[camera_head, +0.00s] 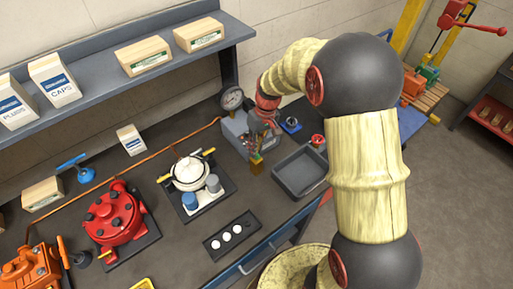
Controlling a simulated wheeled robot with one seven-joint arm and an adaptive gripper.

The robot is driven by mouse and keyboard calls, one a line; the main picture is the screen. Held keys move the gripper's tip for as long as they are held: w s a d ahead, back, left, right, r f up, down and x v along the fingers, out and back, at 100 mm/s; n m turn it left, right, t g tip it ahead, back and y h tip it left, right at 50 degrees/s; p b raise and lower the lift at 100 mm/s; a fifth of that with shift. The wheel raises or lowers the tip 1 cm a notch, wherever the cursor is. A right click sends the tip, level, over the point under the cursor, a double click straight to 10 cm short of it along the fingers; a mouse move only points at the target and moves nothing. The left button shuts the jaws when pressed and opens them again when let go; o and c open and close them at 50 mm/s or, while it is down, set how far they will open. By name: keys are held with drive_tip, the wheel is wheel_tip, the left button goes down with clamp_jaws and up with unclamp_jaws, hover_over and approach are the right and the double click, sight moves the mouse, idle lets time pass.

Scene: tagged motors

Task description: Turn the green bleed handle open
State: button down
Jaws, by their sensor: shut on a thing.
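My gripper (262,142) reaches down from my arm at the grey gauge unit (236,136) in the upper middle of the head view. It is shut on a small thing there. A small green part, which looks like the bleed handle (257,157), shows right below the fingers, above a brass-coloured block (257,168). The fingers hide part of it, and its angle is too small to tell. A round dial gauge (232,98) stands at the back of the unit.
A grey empty tray (300,172) lies right of the unit, with a red knob (317,140) and a blue part (291,125) behind it. A white motor (190,174) and red motor (114,217) stand left. A shelf (110,72) with boxes overhangs the back.

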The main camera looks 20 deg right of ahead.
drive_tip(key=shift+a+n, duration=0.1)
drive_tip(key=shift+n, duration=0.5)
drive_tip(key=c, duration=2)
unclamp_jaws()
drive_tip(key=shift+o, duration=0.2)
drive_tip(key=shift+r, duration=0.5)
wheel_tip(320, 180, up, 11)
drive_tip(key=d, duration=0.2)
drive_tip(key=shift+w, duration=0.35)
drive_tip(key=shift+d+f, duration=0.1)
drive_tip(key=shift+f, duration=0.05)
